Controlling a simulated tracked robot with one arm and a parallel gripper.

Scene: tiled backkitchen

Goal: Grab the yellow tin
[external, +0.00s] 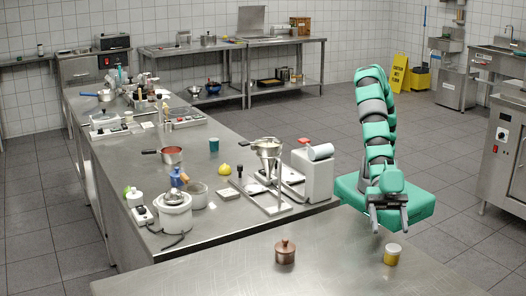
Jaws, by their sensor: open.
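The yellow tin (391,258) is a small yellow cylinder with a pale top. It stands upright on the near steel table (340,225), near its right edge in the external view. My gripper (389,224) hangs at the end of the green and grey arm, with two dark fingers pointing down and apart. It is empty, and in the picture it is just above the tin, beyond it. I cannot tell the exact gap in depth between the fingers and the tin.
A copper-coloured lidded pot (285,252) stands on the same table, left of the tin. A white slicer (312,172) and a metal stand with a funnel (268,160) are on the long counter behind. The table between pot and tin is clear.

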